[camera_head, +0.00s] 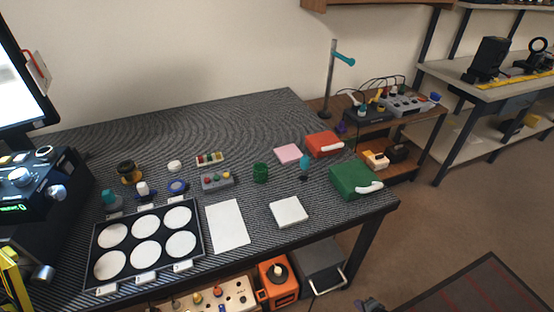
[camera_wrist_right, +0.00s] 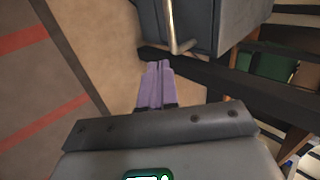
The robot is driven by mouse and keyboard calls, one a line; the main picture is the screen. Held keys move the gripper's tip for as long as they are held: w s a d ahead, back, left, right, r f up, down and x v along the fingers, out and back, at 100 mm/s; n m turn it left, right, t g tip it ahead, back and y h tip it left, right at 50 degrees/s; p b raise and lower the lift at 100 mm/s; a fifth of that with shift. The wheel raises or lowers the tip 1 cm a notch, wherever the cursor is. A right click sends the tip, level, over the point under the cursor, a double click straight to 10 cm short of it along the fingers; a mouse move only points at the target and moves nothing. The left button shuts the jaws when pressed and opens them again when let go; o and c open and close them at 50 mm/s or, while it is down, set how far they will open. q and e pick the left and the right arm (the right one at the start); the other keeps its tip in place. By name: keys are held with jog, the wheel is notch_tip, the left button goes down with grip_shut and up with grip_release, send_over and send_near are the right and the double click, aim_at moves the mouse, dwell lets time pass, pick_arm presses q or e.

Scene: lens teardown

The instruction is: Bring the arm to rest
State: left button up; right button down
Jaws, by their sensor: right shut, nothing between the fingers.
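My right gripper (camera_head: 370,304) shows only as a small dark purple shape at the bottom edge of the head view, out in front of the table and off its right part. In the right wrist view its two purple fingers (camera_wrist_right: 157,84) are together with nothing between them. They are over the floor, apart from the grey box (camera_wrist_right: 185,22) ahead. My left gripper is in neither view.
The striped table (camera_head: 330,215) holds a black tray (camera_head: 205,253) with white discs, a white sheet (camera_head: 228,226), a white pad (camera_head: 289,211) and a green box (camera_head: 352,180). An orange box (camera_head: 277,290) stands below. Open floor (camera_head: 415,245) lies to the right.

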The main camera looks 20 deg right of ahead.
jog(key=s+a+r+n+g+p, duration=0.1)
jog(key=s+a+r+n+p, duration=0.4)
jog(key=r, duration=1)
jog(key=s+a+r+n+g+p, duration=0.1)
jog(key=a+r+n+p, duration=0.45)
jog(key=a+r, duration=0.8)
jog(key=s+a+r+n+g+p, duration=0.15)
jog(key=a+r+n+p, duration=0.35)
jog(key=r, duration=1.3)
pick_arm(q)
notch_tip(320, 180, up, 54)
jog(key=p, duration=3.7)
pick_arm(e)
jog(key=s+r+n+g, duration=0.1)
jog(key=s+r+n, duration=0.1)
jog(key=r, duration=1.8)
jog(key=s+r+n, duration=0.3)
jog(key=r, duration=1.7)
pick_arm(q)
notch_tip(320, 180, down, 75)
jog(key=b, duration=7.5)
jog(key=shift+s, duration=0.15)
pick_arm(e)
notch_tip(320, 180, down, 75)
jog(key=shift+w, duration=0.2)
